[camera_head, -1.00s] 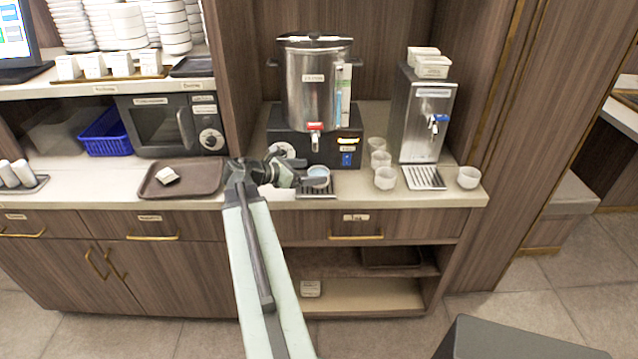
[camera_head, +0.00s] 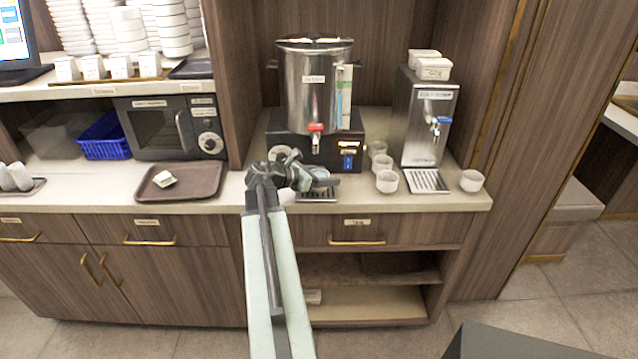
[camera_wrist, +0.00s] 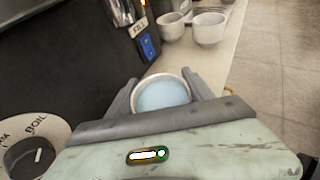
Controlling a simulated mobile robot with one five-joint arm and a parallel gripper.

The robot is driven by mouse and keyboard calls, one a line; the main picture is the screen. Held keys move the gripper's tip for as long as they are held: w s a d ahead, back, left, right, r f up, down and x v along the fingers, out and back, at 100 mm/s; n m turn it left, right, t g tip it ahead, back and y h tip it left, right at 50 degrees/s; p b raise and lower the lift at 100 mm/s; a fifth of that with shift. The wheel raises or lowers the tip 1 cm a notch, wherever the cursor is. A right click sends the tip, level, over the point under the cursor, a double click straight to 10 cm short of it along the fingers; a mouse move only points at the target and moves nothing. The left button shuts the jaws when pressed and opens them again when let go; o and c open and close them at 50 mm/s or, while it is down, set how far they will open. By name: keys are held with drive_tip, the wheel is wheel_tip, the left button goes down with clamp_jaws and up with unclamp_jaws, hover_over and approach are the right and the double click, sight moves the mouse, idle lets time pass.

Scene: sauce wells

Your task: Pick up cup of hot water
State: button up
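The cup of hot water (camera_wrist: 163,93) is a small pale cup with bluish water, seen from above in the wrist view. It sits between the two fingers of my gripper (camera_wrist: 163,88), one finger on each side. In the head view the cup (camera_head: 320,173) is mostly hidden behind my gripper (camera_head: 318,184), over the drip tray (camera_head: 309,196) under the boiler's red tap. The fingers are spread around the cup; whether both press on its wall is too small to tell.
The steel boiler (camera_head: 313,85) on its black base stands close behind. Several empty white cups (camera_head: 387,181) stand to the right, near the steel dispenser (camera_head: 427,120). A brown tray (camera_head: 180,182) with a small white item lies left on the counter.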

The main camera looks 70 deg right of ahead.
drive_tip(key=c, duration=0.4)
drive_tip(key=shift+c, duration=0.2)
drive_tip(key=shift+r+p, duration=0.25)
drive_tip(key=shift+p, duration=0.05)
wheel_tip(320, 180, up, 4)
drive_tip(key=p, duration=0.3)
drive_tip(key=shift+a+f+p, duration=0.1)
drive_tip(key=shift+f+p, duration=0.05)
drive_tip(key=shift+p, duration=0.2)
drive_tip(key=w+a, duration=1)
drive_tip(key=a, duration=0.4)
drive_tip(key=shift+a+f+b, duration=0.35)
drive_tip(key=shift+a+b, duration=0.05)
